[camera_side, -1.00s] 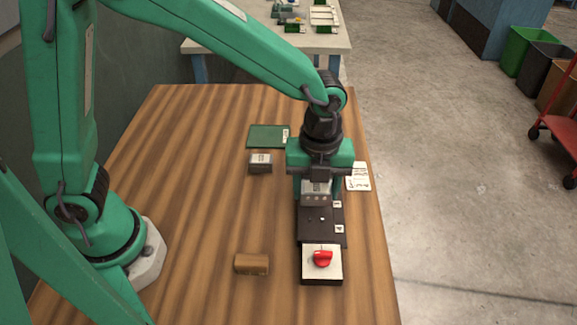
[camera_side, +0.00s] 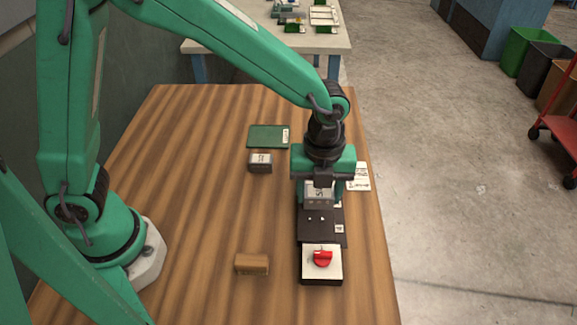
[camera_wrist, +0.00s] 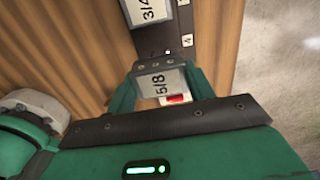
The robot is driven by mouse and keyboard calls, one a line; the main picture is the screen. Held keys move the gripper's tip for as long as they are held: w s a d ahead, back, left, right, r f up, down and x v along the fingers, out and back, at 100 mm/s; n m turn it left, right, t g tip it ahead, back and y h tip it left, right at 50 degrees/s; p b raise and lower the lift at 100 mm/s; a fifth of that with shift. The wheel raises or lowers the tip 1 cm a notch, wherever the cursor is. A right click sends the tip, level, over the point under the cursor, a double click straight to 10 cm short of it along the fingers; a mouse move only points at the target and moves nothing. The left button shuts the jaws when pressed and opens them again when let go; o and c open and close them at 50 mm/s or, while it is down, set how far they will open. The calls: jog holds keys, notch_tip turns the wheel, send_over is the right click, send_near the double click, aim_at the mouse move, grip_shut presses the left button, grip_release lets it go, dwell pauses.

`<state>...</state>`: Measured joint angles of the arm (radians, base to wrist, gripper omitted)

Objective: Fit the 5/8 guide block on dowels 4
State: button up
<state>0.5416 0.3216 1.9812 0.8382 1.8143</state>
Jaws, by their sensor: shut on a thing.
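The 5/8 guide block (camera_side: 319,190) is a grey block with a white label. My gripper (camera_side: 322,186) is shut on it, over the far part of a dark base plate (camera_side: 333,238). In the wrist view the block (camera_wrist: 161,83) shows its 5/8 label between the fingers, with small round holes along its upper edge. The number 4 label (camera_wrist: 187,40) is on the dark strip above and right of the block. A small pale dowel tip (camera_wrist: 168,52) shows beside it. I cannot tell whether the block touches the plate.
A 3/4 block (camera_wrist: 143,12) lies beyond on the dark strip. A red knob (camera_side: 322,258) on a white pad is at the plate's near end. A grey block (camera_side: 260,163), green pad (camera_side: 267,136), wooden block (camera_side: 252,264) and white card (camera_side: 358,178) lie around.

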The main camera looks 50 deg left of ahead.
send_over(316, 221)
jog(key=shift+f, duration=2.05)
jog(key=shift+f, duration=1.1)
jog(key=o, duration=1.1)
jog(key=shift+o, duration=0.2)
jog(key=shift+r, duration=3.8)
jog(key=shift+r, duration=0.1)
